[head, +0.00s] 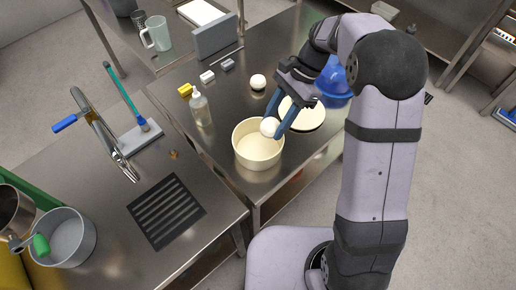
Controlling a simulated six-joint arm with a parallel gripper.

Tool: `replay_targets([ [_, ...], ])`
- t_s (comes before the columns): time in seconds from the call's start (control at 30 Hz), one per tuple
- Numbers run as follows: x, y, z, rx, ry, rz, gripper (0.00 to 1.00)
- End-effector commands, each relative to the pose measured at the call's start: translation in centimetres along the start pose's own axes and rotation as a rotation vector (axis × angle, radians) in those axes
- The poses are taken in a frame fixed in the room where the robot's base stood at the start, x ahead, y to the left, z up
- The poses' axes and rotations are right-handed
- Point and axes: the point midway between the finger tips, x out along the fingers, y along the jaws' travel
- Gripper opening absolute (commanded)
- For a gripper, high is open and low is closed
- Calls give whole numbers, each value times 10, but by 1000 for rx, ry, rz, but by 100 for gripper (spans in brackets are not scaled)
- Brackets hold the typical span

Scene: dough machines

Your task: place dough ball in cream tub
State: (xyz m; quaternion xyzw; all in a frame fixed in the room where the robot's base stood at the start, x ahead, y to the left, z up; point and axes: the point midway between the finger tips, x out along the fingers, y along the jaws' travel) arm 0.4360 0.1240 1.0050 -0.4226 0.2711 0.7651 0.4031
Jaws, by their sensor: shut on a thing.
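In the head view, my gripper (277,131) is shut on a white dough ball (269,127). It holds the ball over the right part of the cream tub's opening, near the rim. The cream tub (257,160) is round and stands upright near the front edge of the steel table. Its visible floor looks empty. Another white dough ball (258,82) sits on the table behind the tub. The exact height of the held ball above the tub is hard to tell.
A pale round plate (312,115) and a blue bowl (334,88) stand right of the tub, partly behind my arm. A clear bottle (201,110) stands to its left. A steel sink counter (100,185) adjoins at left.

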Motion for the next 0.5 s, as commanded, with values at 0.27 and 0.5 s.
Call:
replay_targets([
  [0.27,-5,24,-5,328,-145,-57,11],
  [0.5,-1,20,35,615,-280,-171,11],
])
